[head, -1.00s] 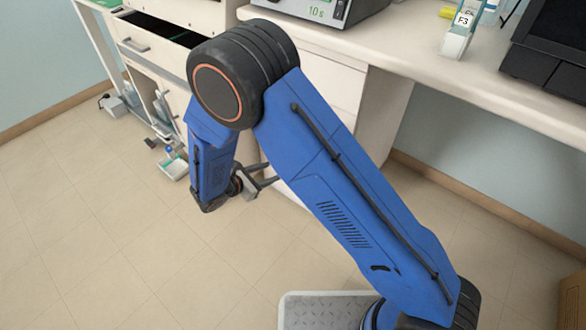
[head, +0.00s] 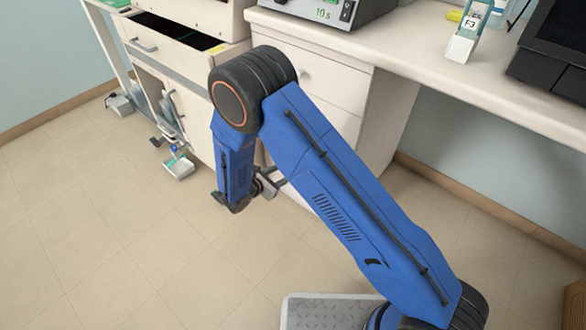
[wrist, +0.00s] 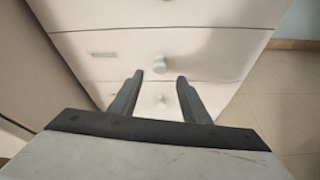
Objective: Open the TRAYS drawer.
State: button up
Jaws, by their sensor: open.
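The white drawer unit (head: 318,78) stands under the bench, partly hidden behind my blue arm in the head view. In the wrist view it fills the top, with closed drawer fronts one above another. A middle drawer front (wrist: 215,60) has a round knob (wrist: 160,63) and a small label plate (wrist: 103,54), whose writing I cannot read. A lower knob (wrist: 162,100) shows between my fingers. I cannot tell which drawer is TRAYS. My gripper (wrist: 158,75) is open and empty, its fingers pointing toward the fronts. In the head view my gripper (head: 275,184) is low beside the unit.
To the left, a cabinet (head: 150,85) has a drawer (head: 165,48) standing open. A small dustpan-like thing (head: 179,166) is by the cabinet's foot. The benchtop (head: 420,60) carries a timer-faced device (head: 330,8) and a slide holder (head: 463,45). The tiled floor (head: 130,230) in front is clear.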

jog(key=x, duration=0.7)
grip_shut()
